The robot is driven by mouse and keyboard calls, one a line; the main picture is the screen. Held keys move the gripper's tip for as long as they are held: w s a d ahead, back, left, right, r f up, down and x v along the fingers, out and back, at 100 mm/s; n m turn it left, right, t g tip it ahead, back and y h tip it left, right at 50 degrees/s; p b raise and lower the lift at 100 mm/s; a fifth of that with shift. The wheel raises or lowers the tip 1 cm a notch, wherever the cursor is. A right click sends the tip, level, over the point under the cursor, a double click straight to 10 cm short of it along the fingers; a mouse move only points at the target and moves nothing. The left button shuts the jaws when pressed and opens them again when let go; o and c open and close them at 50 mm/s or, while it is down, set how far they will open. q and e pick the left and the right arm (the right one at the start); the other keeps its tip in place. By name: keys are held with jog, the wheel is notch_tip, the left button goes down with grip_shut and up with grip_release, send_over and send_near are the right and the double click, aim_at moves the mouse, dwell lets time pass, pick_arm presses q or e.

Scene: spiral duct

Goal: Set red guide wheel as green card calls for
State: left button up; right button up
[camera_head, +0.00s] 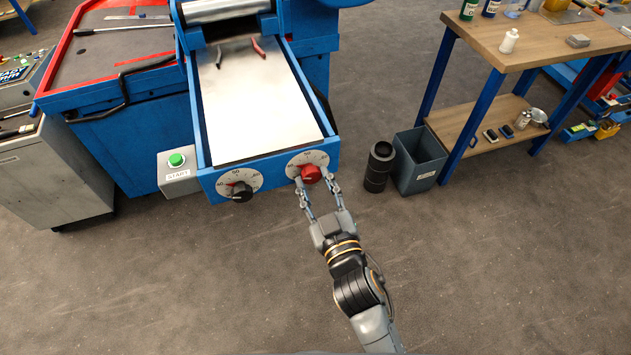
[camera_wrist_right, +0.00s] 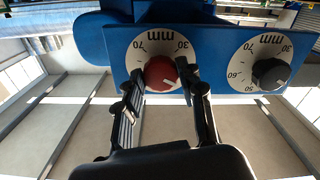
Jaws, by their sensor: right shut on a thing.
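The red guide wheel (camera_head: 311,172) sits on a white round dial on the blue front panel of the machine. My right gripper (camera_head: 317,181) has its fingers on either side of the wheel and is shut on it. In the right wrist view the red wheel (camera_wrist_right: 161,73) shows between the two fingertips, with a white pointer mark toward the lower right. Its dial (camera_wrist_right: 136,56) there reads "mm", 70 and 30; other marks are hidden behind the fingers and wheel. I see no green card in either view. My left gripper is not in view.
A black wheel (camera_head: 242,192) on a similar dial is left of the red one. A grey box with a green START button (camera_head: 176,160) is further left. A grey bin (camera_head: 420,160) and black cylinder (camera_head: 379,167) stand right. The floor in front is clear.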

jog(key=shift+n, duration=0.3)
jog(key=o, duration=1.2)
jog(key=shift+c, duration=0.2)
jog(key=shift+s+d, duration=0.1)
jog(key=shift+s, duration=0.35)
jog(key=v, duration=1.1)
